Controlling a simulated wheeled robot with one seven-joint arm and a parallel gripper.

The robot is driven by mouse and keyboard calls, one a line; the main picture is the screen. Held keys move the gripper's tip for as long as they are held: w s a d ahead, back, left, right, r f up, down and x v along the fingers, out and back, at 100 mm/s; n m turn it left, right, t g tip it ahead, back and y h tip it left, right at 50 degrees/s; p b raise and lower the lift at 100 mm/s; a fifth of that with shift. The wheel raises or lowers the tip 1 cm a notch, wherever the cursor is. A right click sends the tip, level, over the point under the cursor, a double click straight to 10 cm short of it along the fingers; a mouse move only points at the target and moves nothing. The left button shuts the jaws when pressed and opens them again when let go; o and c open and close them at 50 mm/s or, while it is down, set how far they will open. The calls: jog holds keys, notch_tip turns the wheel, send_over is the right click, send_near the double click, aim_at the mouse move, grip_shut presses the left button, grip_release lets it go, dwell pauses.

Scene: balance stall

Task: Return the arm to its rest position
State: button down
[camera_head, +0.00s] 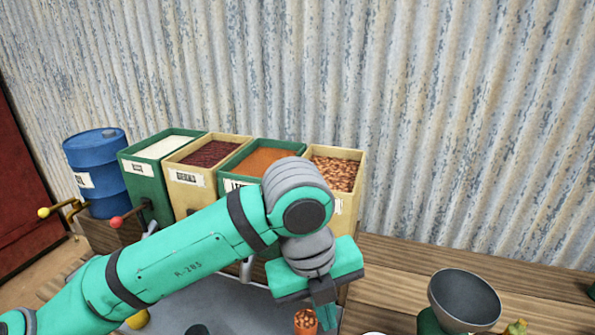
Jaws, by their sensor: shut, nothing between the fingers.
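My green arm reaches from the lower left across the picture and bends down at the grey wrist. My gripper (325,316) points down near the bottom edge, with its fingers together and nothing seen between them. Just left of the fingers is a small orange-brown container (306,323) with speckled contents, cut off by the frame. I cannot tell whether the fingers touch it.
Open bins of white, dark red, orange and brown goods (335,175) stand behind my arm. A blue barrel (97,165) is at left, near red and yellow knobs. A grey bowl (465,298) stands at lower right. Wooden planks (420,260) lie bare before the corrugated wall.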

jog(key=w+d+r+n+t+h, duration=0.2)
jog(key=w+d+n+t+h, duration=0.2)
jog(key=d+n+h, duration=0.4)
jog(key=w+d+r+n+t+h, duration=0.25)
jog(key=w+d+h, duration=0.3)
jog(key=d, duration=0.35)
jog(key=s+a+f+n+t+y, duration=0.2)
jog(key=a+f+n+t+y, duration=0.2)
jog(key=f+n, duration=0.35)
jog(key=s+a+f+n+t+y, duration=0.2)
jog(key=a+f+n+t+y, duration=0.15)
jog(key=f+n, duration=0.45)
jog(key=s+a+f+n+t+y, duration=0.2)
jog(key=a+f+n+t+y, duration=0.2)
jog(key=f+n, duration=0.4)
jog(key=s+a+f+n+g+y, duration=0.15)
jog(key=s+a+f+y, duration=0.3)
jog(key=s+f, duration=0.6)
jog(key=s+a+m+g, duration=0.1)
jog(key=s+a, duration=0.1)
jog(key=s, duration=0.6)
jog(key=s+a+m+g, duration=0.1)
jog(key=s+a, duration=0.2)
jog(key=s, duration=0.6)
jog(key=shift+s+a+f, duration=0.25)
jog(key=shift+s+a, duration=0.05)
jog(key=shift+a, duration=0.05)
